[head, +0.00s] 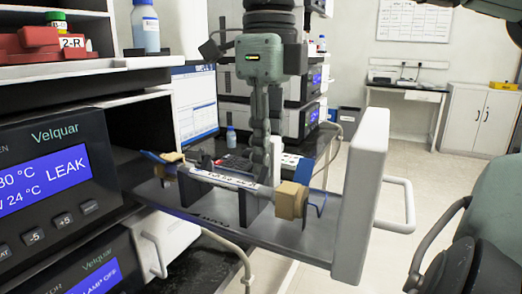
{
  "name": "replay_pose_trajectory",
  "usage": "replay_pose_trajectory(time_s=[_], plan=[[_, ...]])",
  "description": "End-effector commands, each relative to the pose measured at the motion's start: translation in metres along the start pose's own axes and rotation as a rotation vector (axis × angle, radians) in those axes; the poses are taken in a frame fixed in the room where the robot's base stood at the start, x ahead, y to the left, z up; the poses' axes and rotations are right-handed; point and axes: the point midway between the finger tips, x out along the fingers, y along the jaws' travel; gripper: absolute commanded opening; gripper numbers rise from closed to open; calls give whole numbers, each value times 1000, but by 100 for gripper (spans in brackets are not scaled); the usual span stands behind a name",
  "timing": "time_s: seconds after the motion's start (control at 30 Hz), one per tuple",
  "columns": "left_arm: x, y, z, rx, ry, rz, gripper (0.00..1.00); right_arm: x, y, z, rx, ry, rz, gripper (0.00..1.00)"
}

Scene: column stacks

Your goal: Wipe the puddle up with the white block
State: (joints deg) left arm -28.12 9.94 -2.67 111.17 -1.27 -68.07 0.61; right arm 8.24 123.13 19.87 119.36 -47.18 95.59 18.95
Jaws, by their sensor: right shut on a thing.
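My right gripper (265,165) hangs straight down over the open drawer tray (300,238), behind the labelled tube. A labelled tube (225,180) with tan end blocks (290,200) lies across dark supports in the tray and hides the space under the fingertips. I cannot make out the puddle clearly; small dark marks show near the tray's front edge. My left gripper is not in view.
The white drawer front (360,195) with its handle stands to the right of the tray. The instrument's display (45,182) reads LEAK at the left. Blue clips flank the tube. Bottles and red racks stand on the upper left shelf. Open floor lies at the right.

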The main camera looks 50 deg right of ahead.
Motion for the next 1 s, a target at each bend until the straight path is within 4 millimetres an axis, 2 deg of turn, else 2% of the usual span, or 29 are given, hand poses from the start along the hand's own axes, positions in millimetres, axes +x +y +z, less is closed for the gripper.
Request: replay_pose_trajectory(time_s=[0.43,0.8,1.0], plan=[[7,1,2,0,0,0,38,2,0,-21,0,0,0,5],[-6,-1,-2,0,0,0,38,-2,0,-2,1,3,0,5],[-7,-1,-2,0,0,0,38,0,0,3,0,1,0,5]])
